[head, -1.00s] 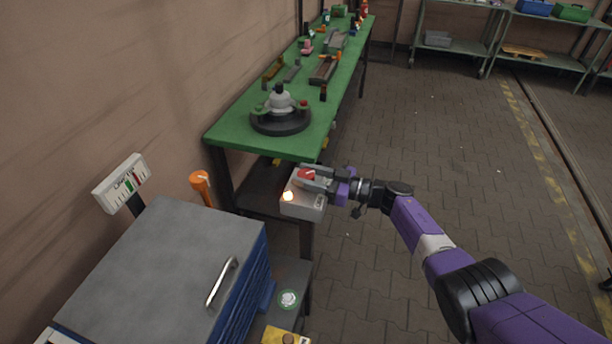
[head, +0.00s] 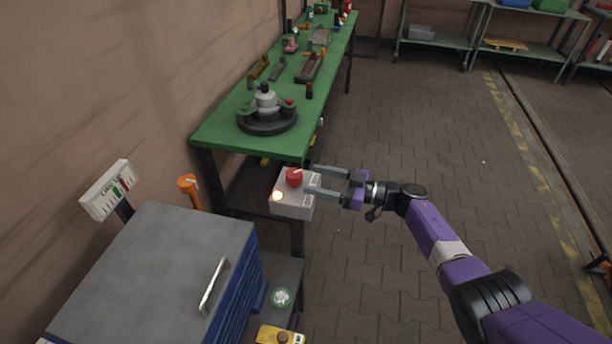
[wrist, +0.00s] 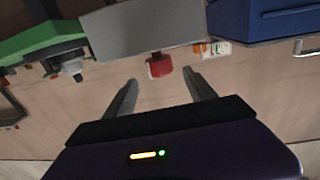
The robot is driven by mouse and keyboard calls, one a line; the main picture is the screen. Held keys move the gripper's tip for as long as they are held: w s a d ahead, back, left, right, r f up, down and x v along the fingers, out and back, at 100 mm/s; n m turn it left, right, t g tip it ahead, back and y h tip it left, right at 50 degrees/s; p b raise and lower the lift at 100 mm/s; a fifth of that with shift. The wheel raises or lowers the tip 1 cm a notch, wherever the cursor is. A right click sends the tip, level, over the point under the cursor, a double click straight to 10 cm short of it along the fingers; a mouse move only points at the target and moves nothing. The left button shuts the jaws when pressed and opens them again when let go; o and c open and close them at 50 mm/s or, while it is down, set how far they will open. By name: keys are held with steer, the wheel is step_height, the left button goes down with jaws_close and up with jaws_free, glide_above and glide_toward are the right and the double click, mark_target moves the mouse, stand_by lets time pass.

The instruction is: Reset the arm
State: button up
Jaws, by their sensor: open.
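My gripper (head: 318,181) is open and empty, just right of a light grey box (head: 293,207) at the near end of the green bench. In the wrist view the red knob (wrist: 160,66) shows beyond and between the two open fingertips (wrist: 160,77), against the grey box (wrist: 140,30).
The green bench (head: 215,130) carries a round dark fixture (head: 267,122) and several tools. A blue cabinet with a grey top (head: 150,275) stands at front left, beside an orange handle (head: 188,190) and a gauge sign (head: 108,190). The paved floor (head: 400,120) to the right is open.

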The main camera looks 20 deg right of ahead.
steer(key=shift+s+d, duration=0.2)
steer(key=shift+d, duration=0.05)
stand_by(0.4)
